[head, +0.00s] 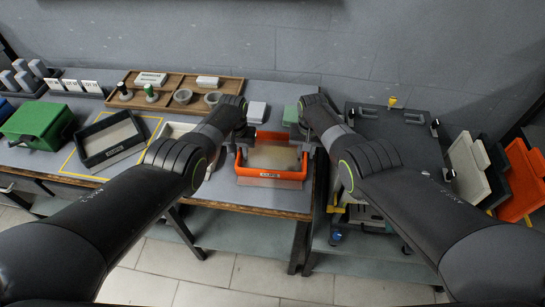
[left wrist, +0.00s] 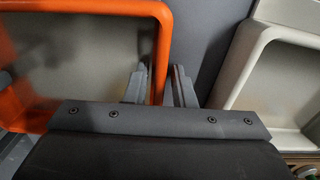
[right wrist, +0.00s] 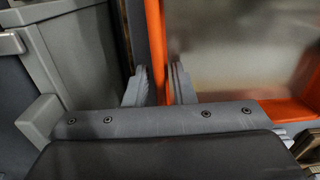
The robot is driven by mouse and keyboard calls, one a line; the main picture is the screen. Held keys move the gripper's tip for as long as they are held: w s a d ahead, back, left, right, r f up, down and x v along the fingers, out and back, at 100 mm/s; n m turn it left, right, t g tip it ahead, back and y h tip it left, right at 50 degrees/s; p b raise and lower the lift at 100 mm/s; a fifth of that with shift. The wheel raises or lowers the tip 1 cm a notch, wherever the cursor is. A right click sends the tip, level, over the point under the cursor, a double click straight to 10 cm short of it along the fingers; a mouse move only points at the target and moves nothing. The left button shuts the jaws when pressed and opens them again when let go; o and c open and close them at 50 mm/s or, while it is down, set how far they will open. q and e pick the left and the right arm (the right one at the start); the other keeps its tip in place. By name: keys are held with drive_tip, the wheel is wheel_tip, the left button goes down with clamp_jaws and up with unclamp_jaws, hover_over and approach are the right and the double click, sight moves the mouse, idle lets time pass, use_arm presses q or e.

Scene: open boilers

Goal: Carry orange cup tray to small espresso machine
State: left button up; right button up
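In the left wrist view the tray's orange side wall runs between the close-set fingers (left wrist: 160,85). The right wrist view shows the opposite wall between the fingers (right wrist: 160,85). Both grippers look shut on the tray. I cannot pick out the small espresso machine for sure.
A dark flat-topped unit (head: 392,133) stands right of the table, across a narrow gap. A grey tray (head: 470,165) and another orange tray (head: 522,180) lean at the far right. A green box (head: 38,125), a black tray (head: 108,140) and a wooden organiser (head: 225,92) occupy the table's left and back.

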use_arm(q)
clamp_jaws()
use_arm(e)
clamp_jaws()
use_arm(q)
drive_tip(key=shift+r, duration=0.25)
use_arm(e)
drive_tip(key=shift+w+r, duration=0.1)
drive_tip(key=shift+r, duration=0.15)
